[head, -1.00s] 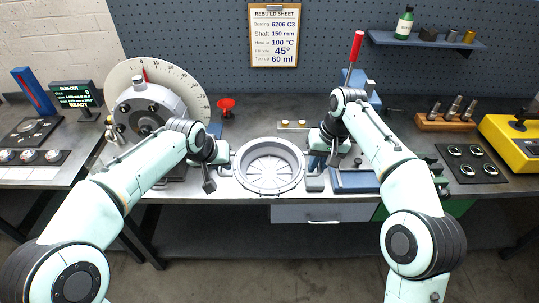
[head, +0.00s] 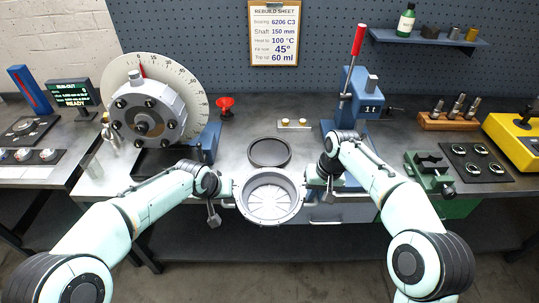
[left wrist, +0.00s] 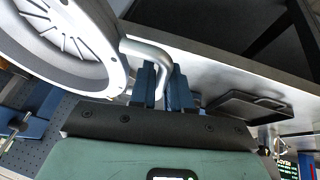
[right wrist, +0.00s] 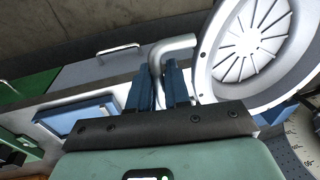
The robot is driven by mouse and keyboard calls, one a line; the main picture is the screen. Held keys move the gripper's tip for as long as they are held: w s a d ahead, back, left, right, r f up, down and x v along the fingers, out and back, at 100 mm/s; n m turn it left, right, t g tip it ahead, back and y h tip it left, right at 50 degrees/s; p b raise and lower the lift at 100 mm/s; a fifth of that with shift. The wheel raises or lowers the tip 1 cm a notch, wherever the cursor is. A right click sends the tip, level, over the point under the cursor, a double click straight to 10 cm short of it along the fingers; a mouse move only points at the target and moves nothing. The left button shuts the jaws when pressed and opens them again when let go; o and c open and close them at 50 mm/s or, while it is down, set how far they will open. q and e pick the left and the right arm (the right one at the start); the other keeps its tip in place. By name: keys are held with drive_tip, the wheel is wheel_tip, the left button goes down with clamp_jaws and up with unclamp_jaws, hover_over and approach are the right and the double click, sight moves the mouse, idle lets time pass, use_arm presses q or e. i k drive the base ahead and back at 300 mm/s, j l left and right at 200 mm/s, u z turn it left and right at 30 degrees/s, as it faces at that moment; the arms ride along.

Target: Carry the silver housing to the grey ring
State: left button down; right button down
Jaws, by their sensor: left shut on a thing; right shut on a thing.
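The silver housing (head: 270,200) is a round, ribbed, open bowl with a handle on each side. It is held at the bench's front edge, nearer to me than the grey ring (head: 269,152), a dark flat ring on the bench top. My left gripper (head: 224,187) is shut on the housing's left handle; the left wrist view shows its fingers (left wrist: 163,78) around the bent bar, with the housing (left wrist: 60,45) beside them. My right gripper (head: 316,178) is shut on the right handle; its fingers (right wrist: 163,78) and the housing (right wrist: 250,45) show in the right wrist view.
A blue press (head: 355,95) with a red-tipped lever stands behind on the right. A grey hub with a dial plate (head: 190,85) stands back left. A green vise (head: 428,170) is on the right. Small brass-ended parts (head: 293,124) lie behind the ring.

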sight(270, 152)
drive_tip(key=i, duration=1)
